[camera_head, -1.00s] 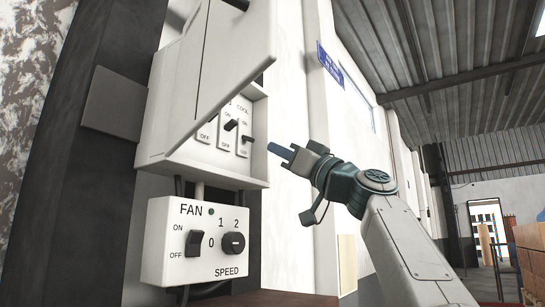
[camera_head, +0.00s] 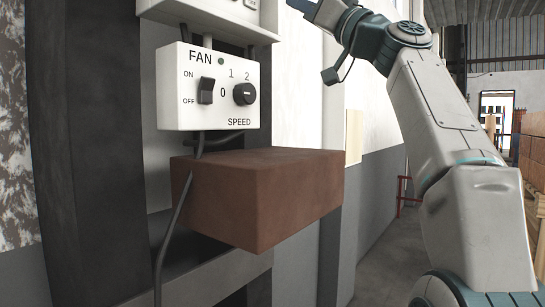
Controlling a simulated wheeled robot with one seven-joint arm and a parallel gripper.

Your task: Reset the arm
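My gripper (camera_head: 303,8) is at the top edge of the view, partly cut off. Part of a finger shows, pointing left toward the upper switch box, with a visible gap before it. Whether the fingers are apart or together does not show. My arm runs from there down to the lower right, bent at the elbow. The lower edge of the upper switch box (camera_head: 215,18) shows at the top; its switches are mostly out of view. Below it is the white fan control box (camera_head: 180,110) with an on/off rocker switch (camera_head: 206,91) and a black speed knob (camera_head: 245,95).
A brown block-like ledge (camera_head: 235,210) juts out under the fan box. A black cable (camera_head: 176,225) hangs down at its left. Dark posts (camera_head: 85,130) stand at the left. A red stand (camera_head: 404,195), a doorway and stacked brown goods are at the far right, with open floor between.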

